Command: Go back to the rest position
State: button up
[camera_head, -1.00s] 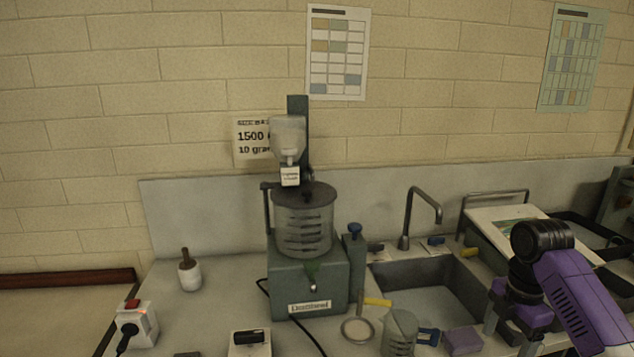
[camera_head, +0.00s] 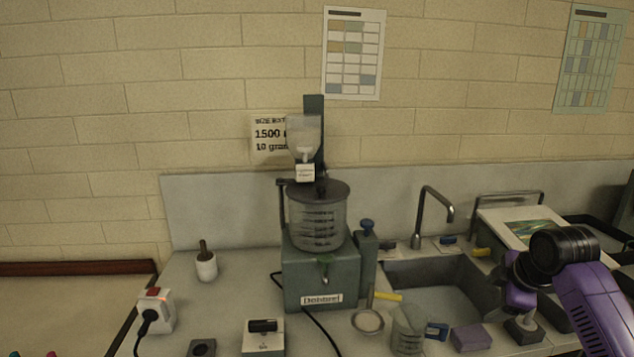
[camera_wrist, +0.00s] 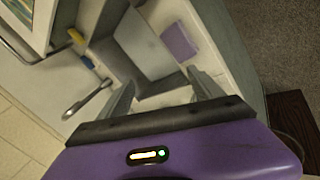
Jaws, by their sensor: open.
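My gripper (camera_wrist: 160,95) shows in the wrist view with its two grey fingers spread apart and nothing between them. It hangs above the sink (camera_wrist: 145,45), clear of the counter. No task object is named.
The grey blender machine (camera_head: 320,275) stands mid-counter, left of the sink. The curved tap (camera_head: 435,205) rises behind the sink and also shows in the wrist view (camera_wrist: 85,98). A purple sponge (camera_head: 471,337), a beaker (camera_head: 408,330) and a strainer (camera_head: 368,321) lie at the front.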

jog(key=w+a+m+t, duration=0.1)
jog(key=a+t, duration=0.1)
jog(key=a, duration=0.1)
jog(key=w+a+m+t, duration=0.1)
jog(key=a+m, duration=0.1)
jog(key=a, duration=0.1)
jog(key=a+m+t+y, duration=0.1)
jog(key=a+t, duration=0.1)
jog(key=a, duration=0.1)
jog(key=shift+w+f+m+t, duration=0.1)
jog(key=shift+w+m+t, duration=0.2)
jog(key=shift+w+m, duration=0.1)
jog(key=s+a+f+m+t, duration=0.2)
jog(key=s+a+m+t, duration=0.35)
jog(key=s+a, duration=0.3)
jog(key=s+a+f+m+g, duration=0.1)
jog(key=s+a, duration=0.1)
jog(key=s, duration=1.3)
jog(key=s+a+f+m+b, duration=0.1)
jog(key=s+a, duration=0.1)
jog(key=s, duration=1.3)
jog(key=s+a+f+m+g, duration=0.1)
jog(key=s+a, duration=0.1)
jog(key=s, duration=1.3)
jog(key=shift+a+f+g+b, duration=0.3)
jog(key=shift+f+g, duration=0.05)
jog(key=shift+f, duration=0.05)
jog(key=shift+s, duration=0.1)
